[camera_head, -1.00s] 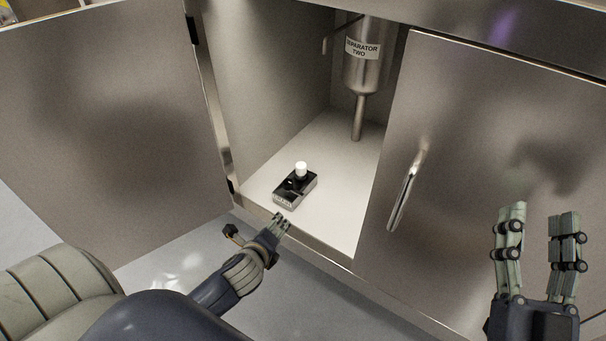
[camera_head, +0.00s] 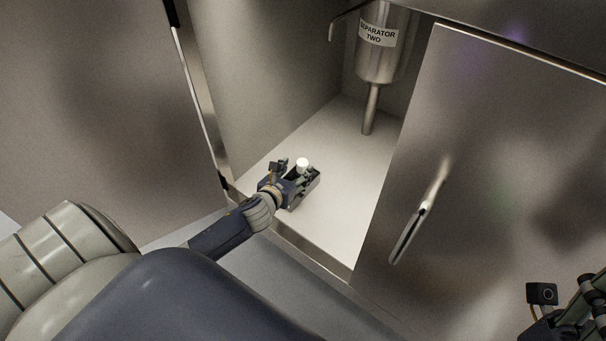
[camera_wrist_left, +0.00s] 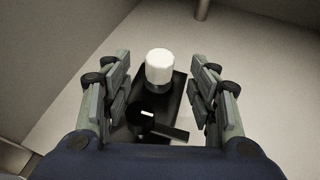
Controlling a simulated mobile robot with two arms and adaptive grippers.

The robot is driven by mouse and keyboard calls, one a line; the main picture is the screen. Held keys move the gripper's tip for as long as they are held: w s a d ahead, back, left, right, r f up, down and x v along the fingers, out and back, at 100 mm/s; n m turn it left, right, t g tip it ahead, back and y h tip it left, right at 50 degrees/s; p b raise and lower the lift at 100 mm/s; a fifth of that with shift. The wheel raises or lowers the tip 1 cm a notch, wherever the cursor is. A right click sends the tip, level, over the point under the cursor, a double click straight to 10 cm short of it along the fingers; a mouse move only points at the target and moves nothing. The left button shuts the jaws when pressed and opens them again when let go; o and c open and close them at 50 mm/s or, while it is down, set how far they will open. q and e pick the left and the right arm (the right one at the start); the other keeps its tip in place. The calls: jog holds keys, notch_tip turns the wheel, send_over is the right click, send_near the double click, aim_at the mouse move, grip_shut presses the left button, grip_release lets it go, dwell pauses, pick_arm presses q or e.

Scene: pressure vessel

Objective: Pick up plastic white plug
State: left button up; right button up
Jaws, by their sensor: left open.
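The white plug (camera_head: 302,163) stands upright on a small black holder (camera_head: 315,177) on the cabinet floor. In the left wrist view the white plug (camera_wrist_left: 159,67) shows near the middle, on the black holder (camera_wrist_left: 176,92). My left gripper (camera_head: 296,172) reaches over the cabinet's front edge at the holder. Its fingers (camera_wrist_left: 160,88) are open, one on each side of the plug, with gaps between them and it. My right gripper (camera_head: 598,290) is partly in the head view at the lower right corner; its fingertips are cut off by the frame.
The metal vessel labelled "SEPARATOR TWO" (camera_head: 380,50) hangs at the back, with its pipe (camera_head: 370,110) reaching down. The left door (camera_head: 90,110) stands open. The cabinet floor (camera_head: 350,190) right of the holder is clear.

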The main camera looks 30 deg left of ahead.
aim_at(300, 165)
pick_arm(q)
jog(key=shift+b+x, duration=1.35)
jog(key=shift+x, duration=1.8)
grip_shut()
